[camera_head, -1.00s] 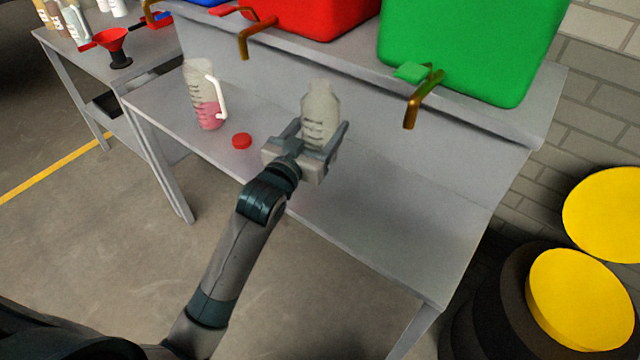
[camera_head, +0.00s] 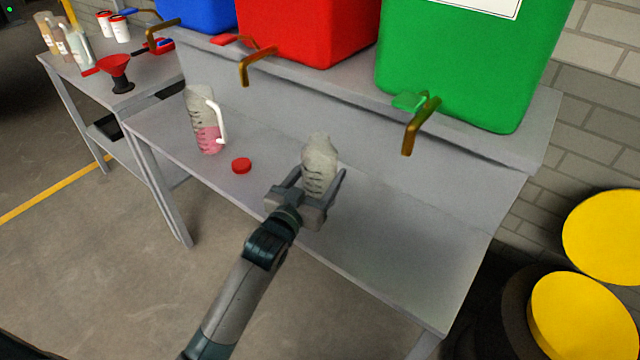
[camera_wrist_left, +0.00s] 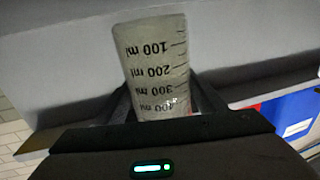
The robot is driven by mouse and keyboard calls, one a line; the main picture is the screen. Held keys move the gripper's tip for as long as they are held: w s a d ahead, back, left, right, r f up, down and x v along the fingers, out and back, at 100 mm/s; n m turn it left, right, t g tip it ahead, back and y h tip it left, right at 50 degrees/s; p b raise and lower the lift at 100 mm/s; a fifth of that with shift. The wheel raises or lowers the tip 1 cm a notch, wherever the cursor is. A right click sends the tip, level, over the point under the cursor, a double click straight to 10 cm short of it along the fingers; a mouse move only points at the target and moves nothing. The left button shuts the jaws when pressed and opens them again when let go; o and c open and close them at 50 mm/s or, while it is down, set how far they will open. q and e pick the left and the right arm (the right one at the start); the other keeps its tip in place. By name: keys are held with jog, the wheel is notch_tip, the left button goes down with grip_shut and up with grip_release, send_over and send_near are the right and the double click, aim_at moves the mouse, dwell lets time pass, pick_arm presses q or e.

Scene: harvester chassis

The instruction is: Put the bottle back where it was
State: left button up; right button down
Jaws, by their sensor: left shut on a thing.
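A translucent grey bottle (camera_head: 320,168) with dark volume marks is held over the lower shelf of the metal bench (camera_head: 400,250). My left gripper (camera_head: 318,190) is shut on it, with a finger on either side. In the left wrist view the bottle (camera_wrist_left: 155,65) stands between the fingers, its ml markings upside down. I cannot tell whether its base touches the shelf. A jug with pink liquid (camera_head: 208,140) and a red cap (camera_head: 241,165) stand on the shelf to the left. My right gripper is not in view.
Blue (camera_head: 200,12), red (camera_head: 310,30) and green (camera_head: 470,70) containers with brass taps sit on the raised ledge behind. A side table with a red funnel (camera_head: 115,70) and bottles is at the left. Yellow-topped drums (camera_head: 580,315) stand right. The shelf's right part is clear.

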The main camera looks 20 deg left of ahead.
pick_arm(q)
notch_tip(320, 180, down, 3)
jog(key=shift+r, duration=0.1)
jog(key=shift+f, duration=0.35)
jog(key=shift+f, duration=0.15)
jog(key=o, duration=1.3)
